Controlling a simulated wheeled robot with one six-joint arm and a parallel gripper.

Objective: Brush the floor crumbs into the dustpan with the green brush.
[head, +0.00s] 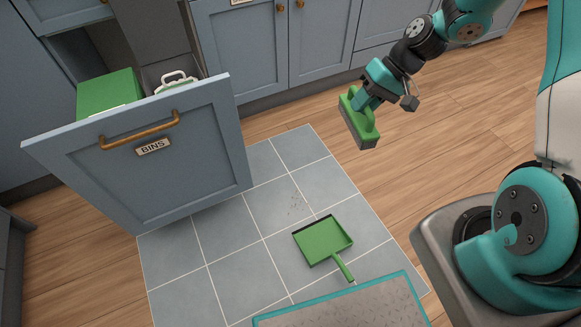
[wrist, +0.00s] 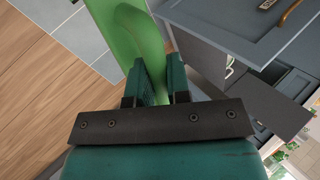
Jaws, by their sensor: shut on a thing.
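My gripper (head: 363,101) is shut on the handle of the green brush (head: 356,124) and holds it in the air, to the upper right of the tiled patch. The brush's grey bristles face down. In the wrist view the green brush handle (wrist: 148,45) runs between my gripper's fingers (wrist: 163,80). The green dustpan (head: 322,243) lies on the grey tiles, its dark lip toward the back and its handle toward the front right.
A pulled-out drawer labelled BINS (head: 153,147) stands at the left, over the tiles, with a green bin (head: 108,93) and a white-handled container (head: 176,82) in it. Closed blue cupboards (head: 240,45) line the back. Wooden floor (head: 440,140) around the tiles is clear.

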